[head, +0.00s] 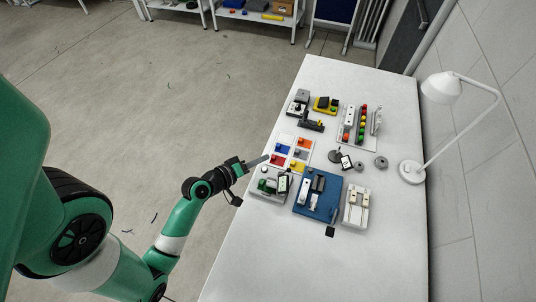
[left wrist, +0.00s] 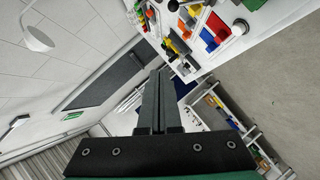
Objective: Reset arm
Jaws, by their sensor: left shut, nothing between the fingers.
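My left arm comes in from the left in the head view. My left gripper (head: 258,162) is shut and empty, at the left edge of the white table (head: 262,245), close to a tray of coloured blocks (head: 291,152). In the left wrist view the two dark fingers of my left gripper (left wrist: 160,75) lie together with nothing between them. My right gripper does not show in either view.
A blue board with parts (head: 318,205), a grey box (head: 268,186) and a row of coloured buttons (head: 362,125) stand on the table. A white lamp (head: 411,171) stands at the right edge. The table's near part is clear. Shelves (head: 258,15) stand behind.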

